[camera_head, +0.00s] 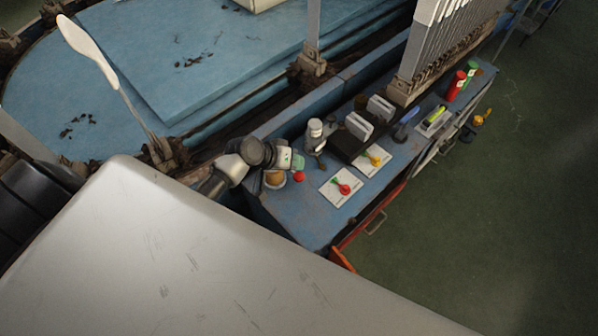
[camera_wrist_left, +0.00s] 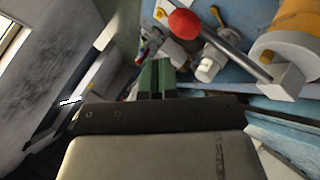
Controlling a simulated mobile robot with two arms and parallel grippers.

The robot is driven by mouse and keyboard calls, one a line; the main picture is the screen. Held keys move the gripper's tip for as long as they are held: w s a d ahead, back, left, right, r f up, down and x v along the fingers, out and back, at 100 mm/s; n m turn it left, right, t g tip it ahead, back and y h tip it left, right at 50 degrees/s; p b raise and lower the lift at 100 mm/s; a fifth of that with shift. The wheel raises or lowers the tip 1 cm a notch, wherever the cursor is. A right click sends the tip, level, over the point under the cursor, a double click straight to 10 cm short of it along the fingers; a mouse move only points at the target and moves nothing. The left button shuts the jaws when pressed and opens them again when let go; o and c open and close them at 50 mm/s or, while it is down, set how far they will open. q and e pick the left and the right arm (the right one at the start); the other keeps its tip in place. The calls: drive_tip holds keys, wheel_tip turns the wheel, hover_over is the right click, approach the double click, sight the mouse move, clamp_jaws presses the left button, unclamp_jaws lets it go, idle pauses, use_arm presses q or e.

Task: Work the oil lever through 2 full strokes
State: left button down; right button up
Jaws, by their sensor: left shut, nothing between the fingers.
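The oil lever shows in the left wrist view as a metal bar (camera_wrist_left: 236,58) with a red ball knob (camera_wrist_left: 185,24). The bar runs from a metal block at the right up to the knob at upper left. In the head view the red knob (camera_head: 299,176) sits at the bench's near left end, just below my left gripper (camera_head: 297,161). The gripper's green fingers (camera_wrist_left: 156,75) are closed together with nothing between them. In the wrist view they are apart from the knob, to its lower left. My right gripper is not in view.
An orange cylinder (camera_wrist_left: 292,32) stands beside the lever's block. On the blue bench (camera_head: 316,222) are a white-capped bottle (camera_head: 316,128), white cards with a red marker (camera_head: 343,188) and a yellow marker (camera_head: 375,157), and red and green cylinders farther back. A large pale surface (camera_head: 150,250) fills the foreground.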

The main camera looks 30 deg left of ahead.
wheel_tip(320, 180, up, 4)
drive_tip(key=p, duration=0.3)
idle(0.7)
